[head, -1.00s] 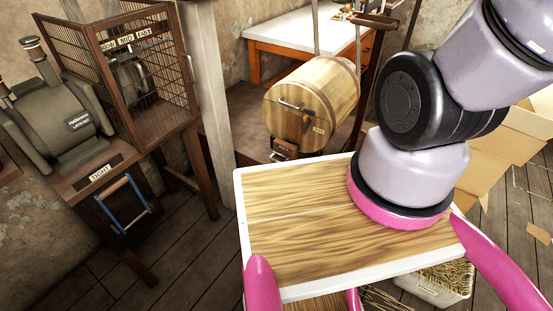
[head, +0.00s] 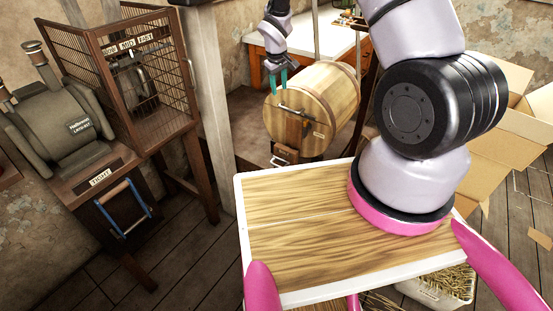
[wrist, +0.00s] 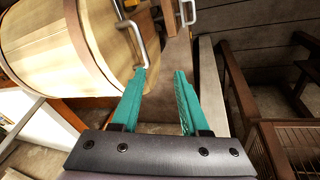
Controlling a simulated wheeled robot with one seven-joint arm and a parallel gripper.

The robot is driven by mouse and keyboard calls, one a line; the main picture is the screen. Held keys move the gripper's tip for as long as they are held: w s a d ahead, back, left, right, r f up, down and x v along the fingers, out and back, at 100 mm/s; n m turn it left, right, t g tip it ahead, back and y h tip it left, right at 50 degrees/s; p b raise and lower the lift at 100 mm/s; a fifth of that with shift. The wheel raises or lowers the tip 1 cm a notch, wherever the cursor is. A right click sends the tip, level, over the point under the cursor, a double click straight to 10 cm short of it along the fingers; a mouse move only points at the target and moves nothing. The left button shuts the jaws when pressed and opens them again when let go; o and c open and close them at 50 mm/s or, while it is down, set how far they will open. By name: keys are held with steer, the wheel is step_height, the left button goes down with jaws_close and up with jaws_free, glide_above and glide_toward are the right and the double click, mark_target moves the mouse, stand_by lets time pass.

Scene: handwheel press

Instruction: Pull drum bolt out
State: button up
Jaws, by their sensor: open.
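The wooden drum (head: 335,92) lies on its side, its round end facing me. A metal bar handle (head: 291,109) crosses that end, and a latch-like fitting (head: 283,160) sits below. I cannot tell for certain which is the bolt. My gripper (head: 279,89) is open and empty, its teal fingers pointing down just above and in front of the drum's end. In the wrist view the drum (wrist: 60,40) fills the upper left. A bent metal handle (wrist: 137,45) on its end lies just beyond the left fingertip of my gripper (wrist: 161,72), outside the gap. A second metal handle (wrist: 187,12) is farther off.
A post (head: 207,90) rises between cage and drum. A white-topped table (head: 305,38) is behind the drum. Cardboard boxes (head: 500,145) lie right.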

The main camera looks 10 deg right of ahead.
step_height(320, 180, down, 12)
steer(key=s+a+n, duration=0.1)
steer(key=a+n, duration=0.1)
steer(key=n+g, duration=0.2)
glide_toward(284, 158)
steer(key=s+a+r, duration=0.3)
steer(key=s+a, duration=0.1)
steer(key=s, duration=0.1)
steer(key=f, duration=0.3)
steer(key=w+f, duration=0.1)
steer(key=f, duration=0.7)
steer(key=shift+w+d, duration=0.35)
steer(key=shift+d, duration=0.05)
steer(key=shift+r, duration=0.1)
jaws_close()
